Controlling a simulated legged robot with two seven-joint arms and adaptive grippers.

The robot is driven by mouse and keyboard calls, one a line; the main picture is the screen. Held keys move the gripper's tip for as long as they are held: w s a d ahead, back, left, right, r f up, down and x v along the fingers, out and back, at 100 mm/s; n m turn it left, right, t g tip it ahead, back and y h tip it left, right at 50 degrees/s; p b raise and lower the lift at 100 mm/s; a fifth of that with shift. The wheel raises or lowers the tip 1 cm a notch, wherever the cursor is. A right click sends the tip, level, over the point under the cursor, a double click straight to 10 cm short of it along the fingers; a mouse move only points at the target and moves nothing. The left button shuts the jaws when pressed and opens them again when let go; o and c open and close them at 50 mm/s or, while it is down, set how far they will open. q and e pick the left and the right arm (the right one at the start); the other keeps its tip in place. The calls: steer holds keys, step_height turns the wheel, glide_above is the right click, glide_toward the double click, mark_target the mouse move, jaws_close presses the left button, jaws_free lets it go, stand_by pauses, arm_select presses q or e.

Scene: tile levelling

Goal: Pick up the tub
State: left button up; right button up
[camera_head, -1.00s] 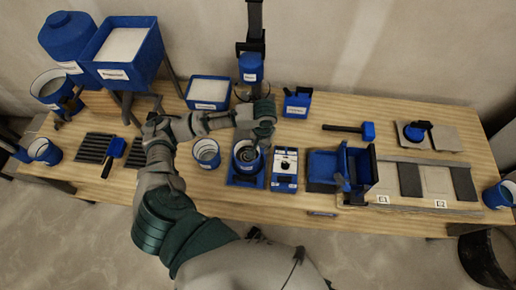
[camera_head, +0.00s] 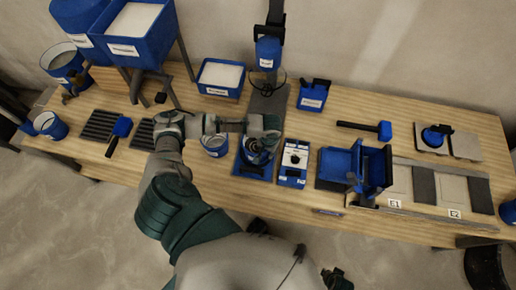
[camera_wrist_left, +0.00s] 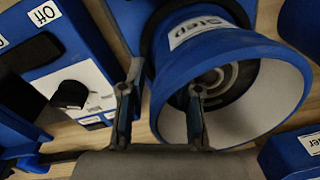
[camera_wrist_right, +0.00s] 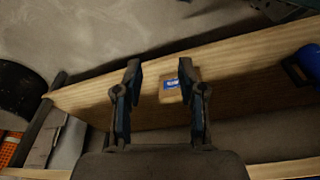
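The tub (camera_wrist_left: 245,85) is blue with a pale inside and a white label. It stands on a blue base (camera_head: 245,169) in the head view, partly hidden by my left gripper (camera_head: 265,142). In the left wrist view, my left gripper (camera_wrist_left: 165,82) has its fingers apart. One finger is in front of the tub's pale mouth and the other is left of its rim; whether they touch the wall I cannot tell. My right gripper (camera_wrist_right: 160,75) is open and empty, away from the tub, facing the table's edge.
A box with a dial (camera_head: 293,160) stands close right of the tub. A small bucket (camera_head: 214,146) is close on its left. A dark stand with a blue head (camera_head: 268,53) rises behind. A blue bin (camera_head: 220,76) and a mallet (camera_head: 365,128) lie farther off.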

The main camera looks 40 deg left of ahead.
arm_select(q)
steer(key=shift+a+f, duration=0.25)
steer(key=shift+f, duration=0.35)
steer(key=shift+a+f, duration=0.2)
steer(key=shift+f, duration=0.4)
steer(key=shift+d+r, duration=0.15)
steer(key=shift+d, duration=0.15)
steer(key=shift+c, duration=0.5)
steer(key=shift+d+r, duration=0.1)
steer(key=shift+d, duration=0.2)
jaws_close()
arm_select(e)
steer(key=shift+w+d+r, duration=0.15)
steer(key=shift+r, duration=0.55)
